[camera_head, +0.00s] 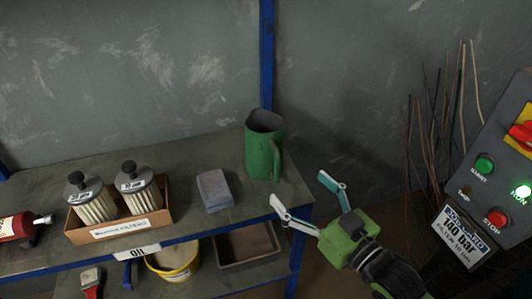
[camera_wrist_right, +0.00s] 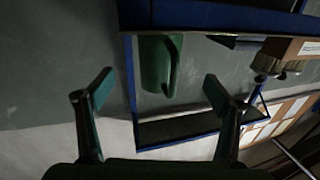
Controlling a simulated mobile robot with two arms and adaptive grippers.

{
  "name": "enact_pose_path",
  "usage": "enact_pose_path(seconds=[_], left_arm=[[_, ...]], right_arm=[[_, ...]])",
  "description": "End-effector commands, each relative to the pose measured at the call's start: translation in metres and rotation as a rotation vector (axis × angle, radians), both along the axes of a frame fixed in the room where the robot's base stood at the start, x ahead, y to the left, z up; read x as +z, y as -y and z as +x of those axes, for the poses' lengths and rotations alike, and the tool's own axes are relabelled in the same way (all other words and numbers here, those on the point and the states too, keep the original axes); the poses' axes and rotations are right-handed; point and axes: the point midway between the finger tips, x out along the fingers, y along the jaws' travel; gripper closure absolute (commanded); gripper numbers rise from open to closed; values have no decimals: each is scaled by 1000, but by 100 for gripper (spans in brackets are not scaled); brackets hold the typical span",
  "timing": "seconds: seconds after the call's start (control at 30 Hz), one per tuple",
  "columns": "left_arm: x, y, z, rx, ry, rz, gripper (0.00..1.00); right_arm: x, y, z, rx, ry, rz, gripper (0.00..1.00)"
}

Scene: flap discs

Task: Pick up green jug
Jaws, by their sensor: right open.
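The green jug (camera_head: 262,148) stands upright near the right end of the grey shelf top, with its handle on its right side. My right gripper (camera_head: 298,199) is open and empty, to the right of and in front of the jug, apart from it. In the right wrist view the jug (camera_wrist_right: 157,65) shows ahead, between and beyond the two open fingers (camera_wrist_right: 157,92), with its handle on the right. My left gripper is in neither view.
A grey block (camera_head: 214,190) lies left of the jug. A cardboard box with two filters (camera_head: 120,226) sits further left. Below are a yellow tub (camera_head: 174,262) and a brown tray (camera_head: 246,245). A blue post (camera_head: 267,55) rises behind the jug. A control panel (camera_head: 490,190) stands at right.

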Motion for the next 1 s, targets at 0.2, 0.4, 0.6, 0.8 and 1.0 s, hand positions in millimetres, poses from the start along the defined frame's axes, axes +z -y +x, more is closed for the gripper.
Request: enact_pose_path(seconds=[0.2,0.4,0.6,0.8,1.0], left_arm=[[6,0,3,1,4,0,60],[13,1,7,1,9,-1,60],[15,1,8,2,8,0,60],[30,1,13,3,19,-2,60],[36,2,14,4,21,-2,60]], right_arm=[[2,-23,37,-2,5,2,16],[1,-38,60,-2,2,0,16],[2,-45,71,-2,1,0,16],[4,-62,97,-2,1,0,16],[4,-69,108,-3,0,-2,16]])
